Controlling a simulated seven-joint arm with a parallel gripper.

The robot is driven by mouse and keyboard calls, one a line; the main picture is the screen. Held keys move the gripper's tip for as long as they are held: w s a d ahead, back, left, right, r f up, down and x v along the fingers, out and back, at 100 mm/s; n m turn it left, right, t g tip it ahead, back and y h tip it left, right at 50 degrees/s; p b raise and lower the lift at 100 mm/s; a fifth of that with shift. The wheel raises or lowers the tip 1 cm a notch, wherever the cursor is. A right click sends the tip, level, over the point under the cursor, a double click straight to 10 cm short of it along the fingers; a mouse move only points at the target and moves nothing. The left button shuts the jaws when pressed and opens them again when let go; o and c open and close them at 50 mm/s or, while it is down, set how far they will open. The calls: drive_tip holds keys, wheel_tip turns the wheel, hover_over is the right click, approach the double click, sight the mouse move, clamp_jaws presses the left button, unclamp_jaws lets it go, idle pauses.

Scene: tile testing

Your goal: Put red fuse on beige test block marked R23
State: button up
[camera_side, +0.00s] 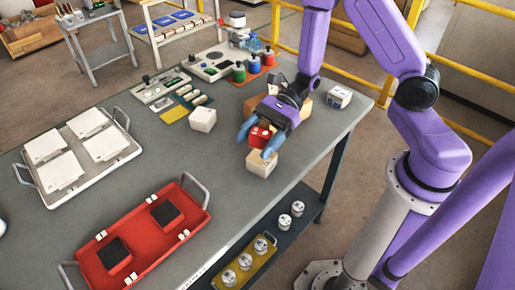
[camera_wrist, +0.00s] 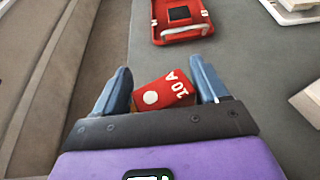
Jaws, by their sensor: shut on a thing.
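The red fuse (camera_side: 259,135) is between the two blue fingers of my gripper (camera_side: 257,141), which is shut on it. In the wrist view the fuse (camera_wrist: 160,88) shows a white dot and "10 A", and sits slightly turned between the fingers. A beige block (camera_side: 261,165) stands at the right edge of the table, directly below the fuse and fingertips. I cannot tell whether the fuse touches its top. No R23 marking is readable. Another pale block (camera_side: 203,119) stands to the left, and a small marked block (camera_side: 338,96) stands behind on the right.
A red tray (camera_side: 178,243) with two black pieces lies at the front. A white tray (camera_side: 115,158) with several white tiles is at left. Meters and coloured bottles (camera_side: 239,72) stand at the back. The table's (camera_side: 165,150) middle is clear.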

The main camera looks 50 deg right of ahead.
sight(259, 148)
drive_tip(key=shift+f, duration=1.7)
drive_tip(key=shift+f, duration=0.1)
drive_tip(key=o, duration=1.1)
drive_tip(key=shift+c, duration=0.2)
